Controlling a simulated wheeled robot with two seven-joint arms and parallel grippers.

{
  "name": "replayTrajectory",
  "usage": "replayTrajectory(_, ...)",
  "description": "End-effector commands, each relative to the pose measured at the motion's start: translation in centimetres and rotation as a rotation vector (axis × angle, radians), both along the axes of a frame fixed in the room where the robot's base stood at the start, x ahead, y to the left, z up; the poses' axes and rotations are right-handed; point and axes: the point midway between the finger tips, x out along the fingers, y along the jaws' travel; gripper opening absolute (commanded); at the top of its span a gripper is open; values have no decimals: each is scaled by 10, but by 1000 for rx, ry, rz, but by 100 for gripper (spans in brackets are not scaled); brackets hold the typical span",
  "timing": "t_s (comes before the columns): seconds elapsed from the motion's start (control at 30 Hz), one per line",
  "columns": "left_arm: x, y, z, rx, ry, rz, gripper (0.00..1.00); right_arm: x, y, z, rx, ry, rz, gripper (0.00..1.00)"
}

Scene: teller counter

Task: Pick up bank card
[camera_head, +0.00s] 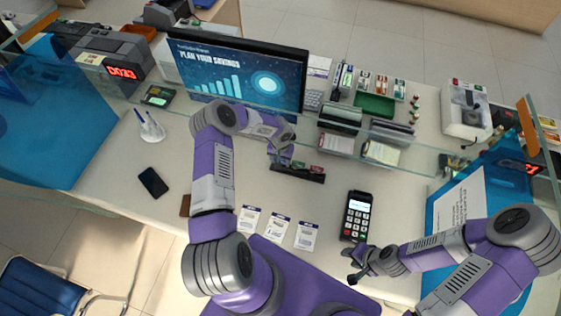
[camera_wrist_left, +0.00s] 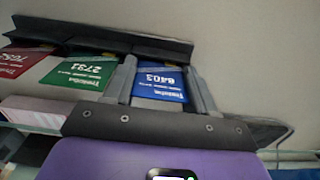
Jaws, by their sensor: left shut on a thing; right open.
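A black card holder (camera_head: 312,177) stands on the counter and also shows in the left wrist view (camera_wrist_left: 120,42). It holds a green bank card (camera_wrist_left: 85,70) marked 2791 and a red bank card (camera_wrist_left: 18,62). A blue bank card (camera_wrist_left: 160,80) marked 6403 is between the fingers of my left gripper (camera_wrist_left: 160,92), which is shut on it. Its far edge is still at the holder; whether it is clear of the slot I cannot tell. In the head view my left gripper (camera_head: 282,153) is at the holder's left end. My right gripper (camera_head: 354,270) is open and empty, below the card terminal.
A card terminal (camera_head: 357,216) stands right of centre. Several paper slips (camera_head: 277,228) lie at the front. A black phone (camera_head: 153,182) and a pen stand (camera_head: 150,128) are at left. A monitor (camera_head: 236,75) and glass partition rise behind the holder.

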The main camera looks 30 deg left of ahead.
Motion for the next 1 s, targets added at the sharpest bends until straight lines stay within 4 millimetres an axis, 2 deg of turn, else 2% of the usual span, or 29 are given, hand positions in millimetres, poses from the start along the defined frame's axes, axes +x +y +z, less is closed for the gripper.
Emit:
replayTrajectory(0.13, 1, 0, 3, 1, -1, 0, 28, 0, 0, 0, 0, 0, 0, 43)
replayTrajectory(0.23, 1, 1, 13, 3, -2, -1, 28, 0, 0, -2, 0, 0, 0, 43)
replayTrajectory(0.5, 1, 1, 64, 3, -4, 0, 28, 0, 0, -7, 0, 0, 0, 43)
replayTrajectory(0.7, 1, 1, 92, 2, -3, 0, 28, 0, 0, -10, 0, 0, 0, 43)
replayTrajectory(1.0, 0, 0, 100, 0, 0, 0, 28, 0, 0, -10, 0, 0, 0, 43)
